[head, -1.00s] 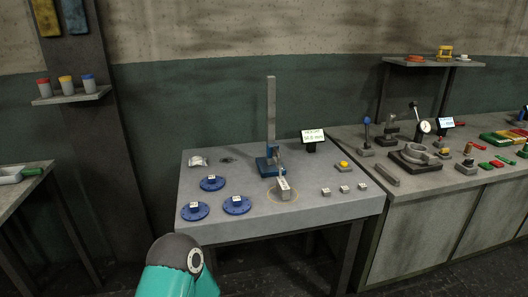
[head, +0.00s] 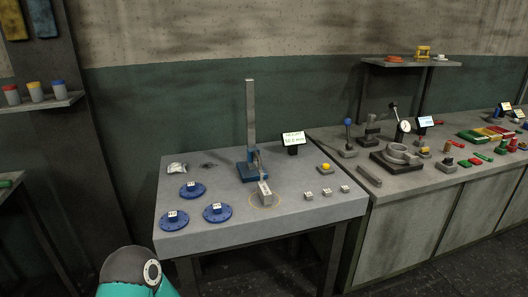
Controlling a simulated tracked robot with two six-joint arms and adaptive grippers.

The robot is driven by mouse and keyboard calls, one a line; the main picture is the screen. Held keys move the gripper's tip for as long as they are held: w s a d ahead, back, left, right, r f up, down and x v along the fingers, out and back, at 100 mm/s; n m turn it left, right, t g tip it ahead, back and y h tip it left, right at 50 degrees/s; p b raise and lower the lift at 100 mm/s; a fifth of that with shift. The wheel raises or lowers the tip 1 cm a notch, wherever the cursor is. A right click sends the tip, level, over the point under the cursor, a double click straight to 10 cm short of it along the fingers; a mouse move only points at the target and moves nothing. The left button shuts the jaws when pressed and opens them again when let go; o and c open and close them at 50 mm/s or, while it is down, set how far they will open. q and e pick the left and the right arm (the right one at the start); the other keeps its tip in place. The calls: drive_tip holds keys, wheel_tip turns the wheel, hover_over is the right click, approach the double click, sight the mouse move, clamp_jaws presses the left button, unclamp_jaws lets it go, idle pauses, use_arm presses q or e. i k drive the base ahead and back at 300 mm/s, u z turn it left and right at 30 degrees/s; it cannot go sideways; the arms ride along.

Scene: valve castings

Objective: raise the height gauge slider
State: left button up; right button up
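The height gauge (head: 250,125) stands upright on the grey table, with a tall grey column on a blue base. Its slider (head: 256,160) sits low on the column, just above a small labelled block (head: 265,193); I cannot tell whether they touch. The block stands inside a thin ring mark on the table. A small display (head: 293,139) behind the gauge shows a height reading, too small to read surely. Neither of my grippers is in view. Only a teal and dark part of my arm shows at the bottom left, short of the table.
Several blue discs (head: 217,213) with labels lie on the table's left front. Small labelled blocks (head: 327,192) and a yellow button (head: 325,168) are on the right. A bench (head: 420,182) with a dial gauge (head: 404,127) and other tools adjoins at right.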

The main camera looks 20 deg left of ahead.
sight(253, 153)
drive_tip(key=u, duration=0.05)
drive_tip(key=i, duration=0.9)
